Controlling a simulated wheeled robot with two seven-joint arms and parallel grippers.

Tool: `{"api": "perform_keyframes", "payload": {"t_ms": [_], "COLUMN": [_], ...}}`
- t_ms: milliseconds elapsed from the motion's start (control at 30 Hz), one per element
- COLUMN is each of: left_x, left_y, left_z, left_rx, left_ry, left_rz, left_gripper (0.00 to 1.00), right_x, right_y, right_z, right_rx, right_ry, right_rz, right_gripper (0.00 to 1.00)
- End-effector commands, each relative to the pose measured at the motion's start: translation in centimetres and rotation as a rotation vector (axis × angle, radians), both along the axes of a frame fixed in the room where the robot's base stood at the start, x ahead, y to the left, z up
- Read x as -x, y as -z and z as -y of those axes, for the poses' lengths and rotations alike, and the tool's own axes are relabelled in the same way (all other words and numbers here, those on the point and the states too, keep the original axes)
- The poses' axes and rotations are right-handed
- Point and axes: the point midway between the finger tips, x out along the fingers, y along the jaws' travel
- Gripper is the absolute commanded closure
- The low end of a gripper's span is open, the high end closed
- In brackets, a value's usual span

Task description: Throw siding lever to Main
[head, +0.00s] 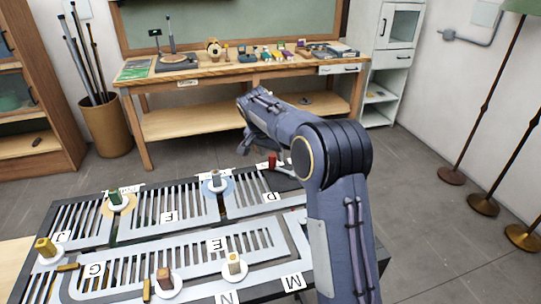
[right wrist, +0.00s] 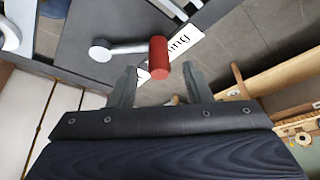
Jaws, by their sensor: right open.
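The siding lever shows in the right wrist view as a red upright handle (right wrist: 158,58) on a grey arm, with a round grey pivot (right wrist: 101,51) to its left. A white label (right wrist: 186,43) ending in "ing" lies behind the handle, partly hidden. In the head view the red handle (head: 272,160) stands at the far right part of the track board (head: 128,237). My right gripper (right wrist: 159,69) is open, its two fingertips on either side of the red handle in the picture; I cannot tell whether they touch it. I see no "Main" label. My left gripper is not in view.
The board carries lettered slotted tracks and several coloured posts, including a green one (head: 116,197), a grey one (head: 215,179) and a yellow one (head: 45,246). A wooden workbench (head: 150,83) stands behind, across open grey floor. Floor lamps stand at the right.

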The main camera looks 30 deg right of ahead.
Motion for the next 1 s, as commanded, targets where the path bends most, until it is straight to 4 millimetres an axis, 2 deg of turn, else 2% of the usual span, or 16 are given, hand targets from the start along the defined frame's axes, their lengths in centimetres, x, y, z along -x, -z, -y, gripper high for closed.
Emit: {"api": "perform_keyframes", "payload": {"t_ms": [200,533,867,1000], "left_x": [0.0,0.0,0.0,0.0], "left_y": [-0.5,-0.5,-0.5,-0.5], "left_z": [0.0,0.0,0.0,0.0], "left_rx": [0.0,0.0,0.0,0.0], "left_ry": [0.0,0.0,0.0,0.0], "left_rz": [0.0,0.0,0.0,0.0], "left_gripper": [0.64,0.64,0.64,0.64], "right_x": [-0.5,-0.5,-0.5,-0.5], "right_y": [2.1,2.5,2.5,2.5], "right_z": [0.8,0.9,0.9,0.9], "right_rx": [-0.001,-0.001,0.0,0.0], "right_ry": [0.0,0.0,0.0,0.0], "right_rz": [-0.001,0.0,0.001,0.001], "right_gripper": [0.55,0.57,1.0,1.0]}}
